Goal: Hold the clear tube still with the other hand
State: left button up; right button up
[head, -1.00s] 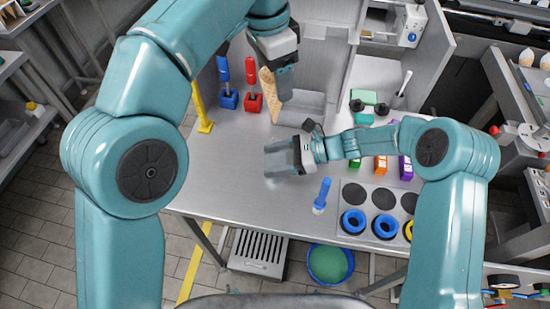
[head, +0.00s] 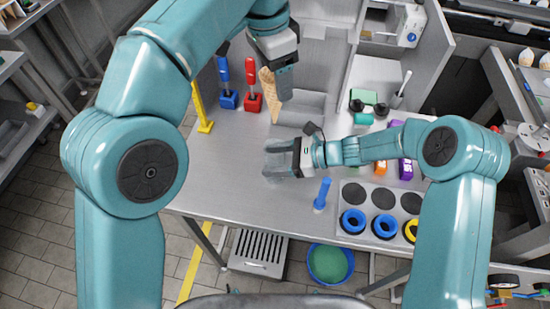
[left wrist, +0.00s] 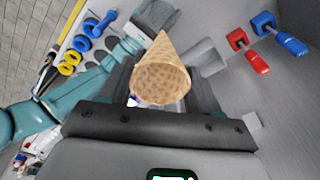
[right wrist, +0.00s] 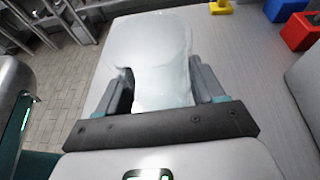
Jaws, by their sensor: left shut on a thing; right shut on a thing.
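A clear, whitish tube (head: 277,160) is held low over the metal worktop, left of my right gripper (head: 291,158). In the right wrist view the tube (right wrist: 152,45) sits between the two fingers of my right gripper (right wrist: 163,90), which is shut on it. Its far end points away from the wrist. My left gripper (head: 284,80) is higher, near the back of the worktop. It is shut on a waffle cone (head: 269,88), held with its tip downward. In the left wrist view the cone's (left wrist: 162,75) open end faces the camera.
The metal worktop (head: 225,165) is clear left of the tube. Blue (head: 226,98) and red (head: 254,100) holders and a yellow post (head: 201,110) stand at the back left. Blue rings (head: 353,221) lie at the front right.

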jog(key=shift+w+f, duration=0.1)
jog(key=shift+w, duration=0.05)
dwell(0.4)
jog(key=shift+n+g, duration=0.7)
jog(key=shift+g, duration=0.2)
jog(key=shift+s, duration=0.2)
jog(key=shift+w, duration=0.15)
jog(key=o, duration=1.4)
jog(key=shift+c, duration=0.2)
